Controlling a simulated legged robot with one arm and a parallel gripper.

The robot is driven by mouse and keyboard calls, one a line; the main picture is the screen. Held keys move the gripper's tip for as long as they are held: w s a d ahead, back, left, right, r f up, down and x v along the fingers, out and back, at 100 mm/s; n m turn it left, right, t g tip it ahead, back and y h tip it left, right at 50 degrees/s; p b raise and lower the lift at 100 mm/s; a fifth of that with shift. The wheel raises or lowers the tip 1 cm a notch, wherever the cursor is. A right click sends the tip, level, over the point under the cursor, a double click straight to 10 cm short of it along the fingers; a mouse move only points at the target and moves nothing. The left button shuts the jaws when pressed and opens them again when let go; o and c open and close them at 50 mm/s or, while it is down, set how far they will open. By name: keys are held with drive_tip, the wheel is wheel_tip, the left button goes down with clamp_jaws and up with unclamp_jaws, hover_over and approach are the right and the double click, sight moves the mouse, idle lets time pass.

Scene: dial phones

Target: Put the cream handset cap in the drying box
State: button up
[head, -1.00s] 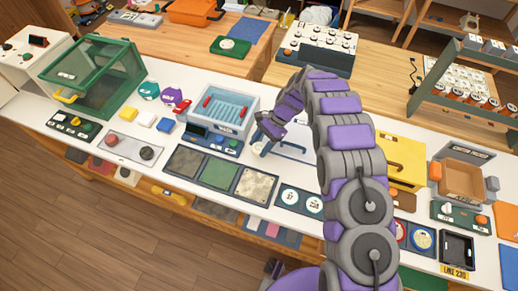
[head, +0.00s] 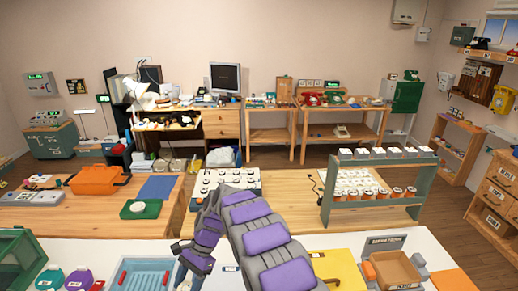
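My gripper (head: 184,274) hangs at the bottom of the head view, beside the right end of a blue ribbed tray (head: 146,272). Its tips are small, dark and partly cut off by the lower edge, so I cannot tell whether it is open or holds anything. A green-framed box with clear panels (head: 22,256) shows in part at the lower left; I cannot tell for sure whether it is the drying box. I cannot pick out the cream handset cap. A rack (head: 372,212) holds several orange-based jars and pale pieces. My arm hides part of the bench.
A white board with several dark-marked round pieces (head: 226,178) stands behind my arm. An orange case (head: 98,180) and a green dish with a white piece (head: 141,209) are at left. A cardboard box (head: 396,271) stands at lower right. Desks and shelves line the back wall.

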drive_tip(key=w+d+r+m+t, duration=0.2)
drive_tip(key=w+d+m+t, duration=0.2)
drive_tip(key=d+m, duration=0.35)
drive_tip(key=w+d+r+m+t+y, duration=0.1)
drive_tip(key=w+d+r+m+t, duration=0.3)
drive_tip(key=d+m, duration=0.35)
drive_tip(key=w+d+r+m+t, duration=0.1)
drive_tip(key=w+d+m+t, duration=0.35)
drive_tip(key=d+m, duration=0.35)
drive_tip(key=s+d+r+m+t+h, duration=0.1)
drive_tip(key=d+m+h, duration=0.2)
drive_tip(key=d, duration=0.5)
drive_tip(key=s+d+r+m+t+h, duration=0.1)
drive_tip(key=d+r+m+h, duration=0.1)
drive_tip(key=d+m, duration=0.35)
drive_tip(key=s+d+f+n, duration=0.1)
drive_tip(key=s+f+n, duration=0.1)
drive_tip(key=s+f, duration=0.2)
wheel_tip(320, 180, down, 3)
drive_tip(key=shift+s+d+r+b, duration=0.1)
drive_tip(key=shift+s+d+b, duration=0.05)
drive_tip(key=shift+s+b, duration=0.25)
drive_tip(key=shift+d+g, duration=0.1)
drive_tip(key=shift+g, duration=0.15)
drive_tip(key=shift+f, duration=0.2)
